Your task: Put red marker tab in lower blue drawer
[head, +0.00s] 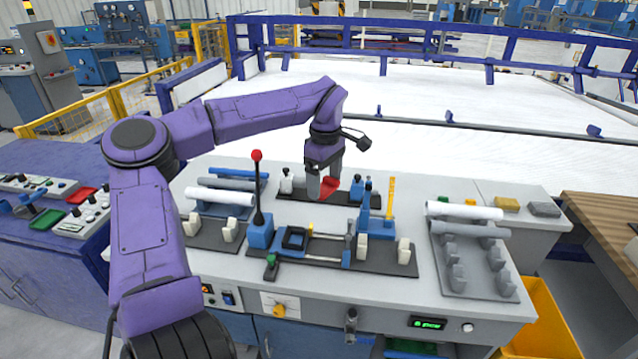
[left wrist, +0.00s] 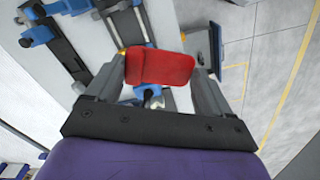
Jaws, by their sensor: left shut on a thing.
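The red marker tab (head: 330,186) is between the fingers of my left gripper (head: 325,182), held above the back middle of the workbench. It also shows in the left wrist view as a red slab (left wrist: 160,68), with the left gripper (left wrist: 158,80) shut on it from both sides. Blue fronts (head: 300,335) show under the bench top at the bottom of the head view. The lower part of the bench is cut off, so I cannot tell which front is the lower drawer. My right gripper does not show.
A clamp fixture with a red-knobbed lever (head: 257,156) and a yellow scale (head: 390,198) stands below the gripper. White and blue pipes (head: 220,196) lie at the left, and a grey pipe rack (head: 470,262) at the right. A yellow bin (head: 548,318) stands at lower right.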

